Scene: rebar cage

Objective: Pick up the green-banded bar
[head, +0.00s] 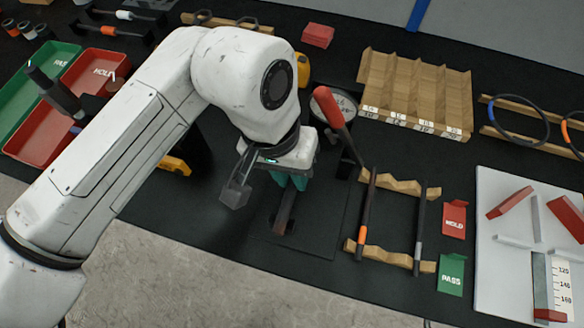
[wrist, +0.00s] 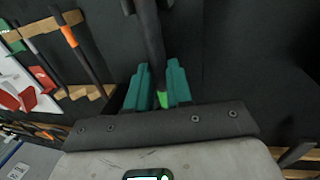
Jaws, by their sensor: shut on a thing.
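The green-banded bar (wrist: 154,45) is a dark rod with a bright green band (wrist: 163,100) low between my fingers in the wrist view. My gripper (wrist: 161,85) has teal fingers, one on each side of the bar, and is shut on it. In the head view my gripper (head: 290,180) points down over a dark plate, and the bar (head: 284,212) shows below the fingertips near a dark opening in that plate. The band is hidden in the head view. I cannot tell whether the bar's lower end touches the plate.
Right of my gripper, an orange-banded bar (head: 367,215) and a grey-banded bar (head: 419,225) lie across wooden rests (head: 385,256). A red-handled tool (head: 332,110) stands close behind my gripper. Red MOLD (head: 453,218) and green PASS (head: 451,274) cards lie further right.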

